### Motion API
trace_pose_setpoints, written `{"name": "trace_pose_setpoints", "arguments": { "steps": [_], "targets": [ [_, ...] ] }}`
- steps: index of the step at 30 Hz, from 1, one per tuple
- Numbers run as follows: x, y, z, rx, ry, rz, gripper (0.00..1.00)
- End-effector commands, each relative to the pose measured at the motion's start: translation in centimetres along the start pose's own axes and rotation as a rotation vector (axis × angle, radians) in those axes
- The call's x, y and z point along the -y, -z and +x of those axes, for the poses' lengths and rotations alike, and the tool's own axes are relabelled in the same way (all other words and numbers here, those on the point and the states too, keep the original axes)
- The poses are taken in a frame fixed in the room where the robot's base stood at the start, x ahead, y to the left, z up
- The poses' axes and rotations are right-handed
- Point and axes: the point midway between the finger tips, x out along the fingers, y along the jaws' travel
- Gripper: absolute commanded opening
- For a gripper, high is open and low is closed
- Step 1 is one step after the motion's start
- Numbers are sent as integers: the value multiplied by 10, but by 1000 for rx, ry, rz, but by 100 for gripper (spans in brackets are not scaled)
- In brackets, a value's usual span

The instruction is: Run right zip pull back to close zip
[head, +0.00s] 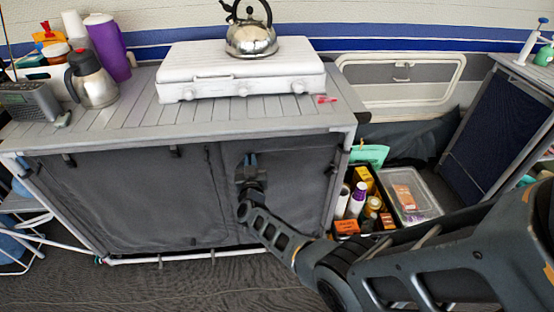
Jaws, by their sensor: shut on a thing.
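The camp kitchen unit has a dark grey fabric front (130,205) under a slatted grey top. A dark, near-vertical seam divides this front into a left panel and a right panel (295,180). My gripper (249,159) is at the upper part of the right panel, close against the fabric and right of the seam. The pull itself is too small and too covered by the fingers to make out. The zip's course and how much of it is open cannot be told.
A white stove (185,70) with a steel kettle (251,40) stands on top. A metal jug (91,80), a purple bottle (107,48) and a radio (29,99) stand left. Right of the unit, a crate of groceries (378,197) and a clear-lidded box (410,205) sit low, near my arm.

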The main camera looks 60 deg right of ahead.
Motion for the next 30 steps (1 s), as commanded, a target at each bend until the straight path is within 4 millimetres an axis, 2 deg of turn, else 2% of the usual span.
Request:
{"name": "trace_pose_setpoints", "arguments": {
  "steps": [1, 3, 9, 15, 25, 26, 30],
  "targets": [
    [15, 2, 3, -7, 1, 5, 0],
    [30, 2, 3, -8, 0, 5, 0],
    [57, 3, 4, -8, -3, 5, 0],
    [66, 4, 4, -8, -4, 5, 0],
    [70, 6, 4, -8, 2, 5, 0],
    [70, 6, 4, -8, 3, 5, 12],
    [70, 6, 4, -9, 3, 5, 26]
  ]
}}
